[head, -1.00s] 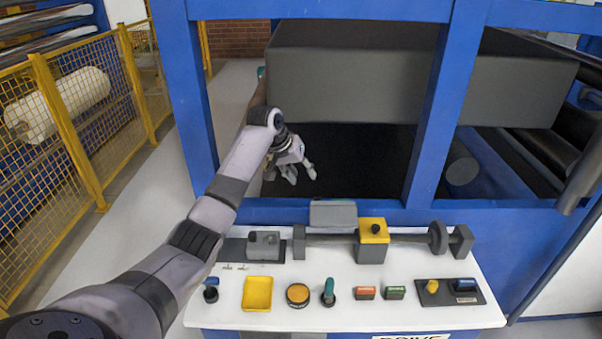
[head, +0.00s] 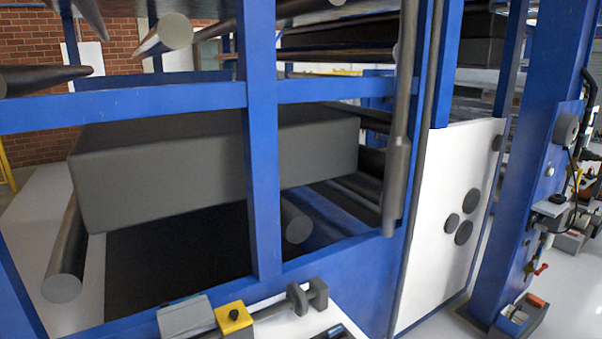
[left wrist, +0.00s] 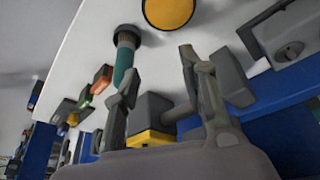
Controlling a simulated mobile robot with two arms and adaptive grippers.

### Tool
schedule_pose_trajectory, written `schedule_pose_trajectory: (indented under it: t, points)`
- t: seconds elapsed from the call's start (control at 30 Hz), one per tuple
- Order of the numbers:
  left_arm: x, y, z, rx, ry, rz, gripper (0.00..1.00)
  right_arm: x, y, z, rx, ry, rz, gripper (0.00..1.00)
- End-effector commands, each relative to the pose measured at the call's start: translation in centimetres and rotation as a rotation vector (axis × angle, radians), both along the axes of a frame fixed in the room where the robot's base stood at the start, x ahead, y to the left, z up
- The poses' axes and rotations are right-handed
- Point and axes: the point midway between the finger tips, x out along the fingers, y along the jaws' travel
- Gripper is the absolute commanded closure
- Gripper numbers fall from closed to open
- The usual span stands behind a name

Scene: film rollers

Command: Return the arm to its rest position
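My left gripper (left wrist: 160,66) shows in the left wrist view with its two fingers spread apart and nothing held between them. It is close to the white control panel (left wrist: 90,45), which appears turned over in that view. A teal knob (left wrist: 122,62) stands beside one finger; I cannot tell whether they touch. A round orange button (left wrist: 168,10) is at the top of that view. Neither arm shows in the head view, and my right gripper is in no frame.
The blue machine frame (head: 262,180) fills the head view, with a large grey block (head: 160,170) inside. The yellow-topped block (head: 233,318) shows at the bottom edge. A white panel with several dark discs (head: 440,270) and a blue post (head: 530,170) stand on the right.

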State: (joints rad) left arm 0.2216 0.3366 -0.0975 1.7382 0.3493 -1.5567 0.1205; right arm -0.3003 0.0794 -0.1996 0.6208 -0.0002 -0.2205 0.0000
Motion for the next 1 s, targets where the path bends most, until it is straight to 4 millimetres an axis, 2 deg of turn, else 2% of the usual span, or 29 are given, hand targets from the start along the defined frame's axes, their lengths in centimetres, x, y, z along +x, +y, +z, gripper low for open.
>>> schedule_pose_trajectory:
  t: [0.03, 0.1, 0.2, 0.4, 0.6, 0.87, 1.0]
  points:
    - [-3.0, -1.6, -1.4, 0.008, 0.013, -0.031, 0.61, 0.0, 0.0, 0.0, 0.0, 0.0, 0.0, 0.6]
    - [-6.7, -3.3, -2.4, 0.022, 0.021, -0.067, 0.61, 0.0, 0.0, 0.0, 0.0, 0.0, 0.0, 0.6]
    - [-11.7, -5.1, -3.0, 0.034, 0.029, -0.104, 0.61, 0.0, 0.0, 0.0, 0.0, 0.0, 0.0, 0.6]
    - [-18.0, -6.9, -2.5, 0.046, 0.035, -0.131, 0.61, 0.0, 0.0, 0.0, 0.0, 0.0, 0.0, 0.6]
    - [-22.2, -7.7, -1.4, 0.051, 0.039, -0.137, 0.61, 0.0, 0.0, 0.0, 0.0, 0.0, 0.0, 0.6]
    - [-26.4, -8.1, 0.4, 0.058, 0.045, -0.129, 0.61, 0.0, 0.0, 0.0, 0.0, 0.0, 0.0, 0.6]
    - [-25.5, -8.2, -2.6, 0.06, 0.057, -0.132, 0.61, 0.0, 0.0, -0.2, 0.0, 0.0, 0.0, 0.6]
